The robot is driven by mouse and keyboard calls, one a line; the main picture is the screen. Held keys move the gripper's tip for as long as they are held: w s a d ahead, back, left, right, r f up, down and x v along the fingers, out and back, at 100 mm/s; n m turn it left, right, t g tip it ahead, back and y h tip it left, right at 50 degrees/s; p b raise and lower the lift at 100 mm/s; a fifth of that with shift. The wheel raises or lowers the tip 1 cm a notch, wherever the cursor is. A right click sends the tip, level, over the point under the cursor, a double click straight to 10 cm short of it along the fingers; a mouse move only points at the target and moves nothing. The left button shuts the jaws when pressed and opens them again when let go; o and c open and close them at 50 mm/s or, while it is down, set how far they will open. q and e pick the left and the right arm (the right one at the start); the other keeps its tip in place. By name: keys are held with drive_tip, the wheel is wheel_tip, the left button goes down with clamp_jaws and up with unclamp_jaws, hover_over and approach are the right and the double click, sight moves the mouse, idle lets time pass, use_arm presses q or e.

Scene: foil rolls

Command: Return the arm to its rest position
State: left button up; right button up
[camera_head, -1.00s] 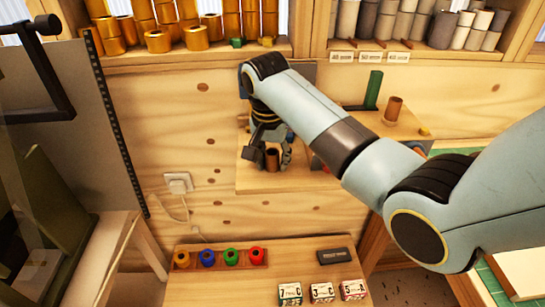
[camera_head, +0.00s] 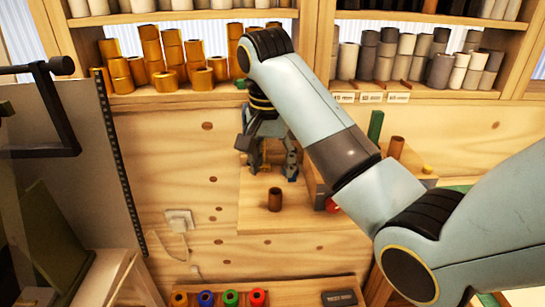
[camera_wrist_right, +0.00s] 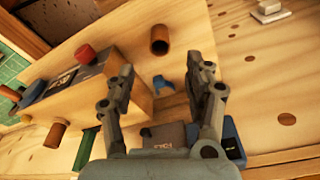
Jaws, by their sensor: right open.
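My right gripper (camera_head: 271,170) hangs from the pale blue right arm (camera_head: 305,110), open and empty in the head view. Its two spread fingers also show in the right wrist view (camera_wrist_right: 167,72). A brown foil roll (camera_head: 275,200) stands upright on a wooden board (camera_head: 262,222), just below and apart from the fingertips. The same roll shows beyond the fingers in the right wrist view (camera_wrist_right: 159,40). My left gripper is not in view.
A second brown roll (camera_head: 396,147) and a green upright piece (camera_head: 376,125) stand to the right, partly behind the arm. Shelves hold gold rolls (camera_head: 150,50) and grey rolls (camera_head: 440,70). Blue, green and red rolls (camera_head: 257,297) sit at the bottom. A grey panel (camera_head: 85,170) stands left.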

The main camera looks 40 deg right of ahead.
drive_tip(key=shift+s+r, duration=0.1)
drive_tip(key=shift+r, duration=0.6)
